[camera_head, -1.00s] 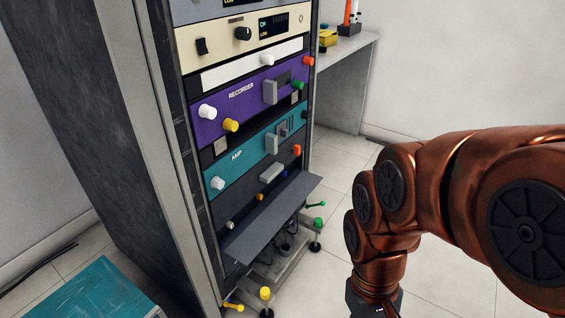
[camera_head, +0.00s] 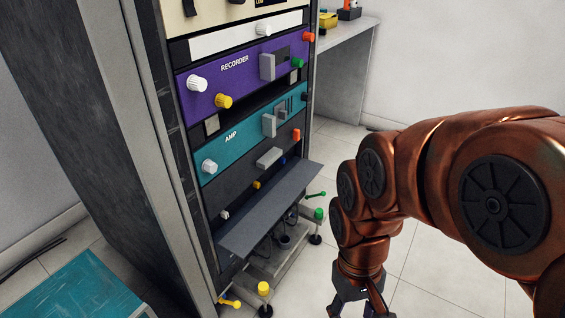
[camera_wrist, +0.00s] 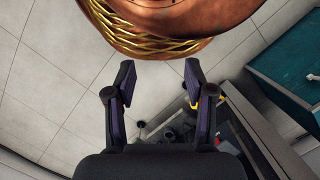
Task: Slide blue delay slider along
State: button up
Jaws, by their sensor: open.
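A tall rack (camera_head: 172,95) holds several stacked panels. A small blue control (camera_head: 283,161) sits on the dark panel below the teal AMP panel (camera_head: 216,144). It may be the blue delay slider, but it is too small to tell, and I can read no delay label. My gripper (camera_head: 362,308) is low at the bottom of the head view, right of the rack and apart from it. In the wrist view my gripper (camera_wrist: 160,82) is open and empty, with floor tiles between its fingers.
A dark shelf (camera_head: 268,213) juts out below the dark panel. Yellow (camera_head: 263,289) and green (camera_head: 318,214) knobs stand by the rack's foot. A teal-topped box (camera_head: 75,295) is at lower left. A grey table (camera_head: 345,40) stands behind.

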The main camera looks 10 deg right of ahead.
jog(key=shift+s+r+p, duration=0.1)
jog(key=shift+r+p, duration=0.2)
jog(key=shift+r, duration=0.05)
jog(key=c, duration=0.3)
jog(key=shift+g, duration=0.3)
jog(key=r+p, duration=0.2)
jog(key=s+r+p, duration=0.1)
jog(key=r+p, duration=0.1)
jog(key=s+r+p, duration=0.1)
jog(key=r+p, duration=0.1)
jog(key=shift+s+r, duration=0.15)
jog(key=shift+r, duration=0.1)
jog(key=shift+c, duration=0.7)
jog(key=shift+s+d, duration=0.1)
jog(key=shift+s, duration=0.05)
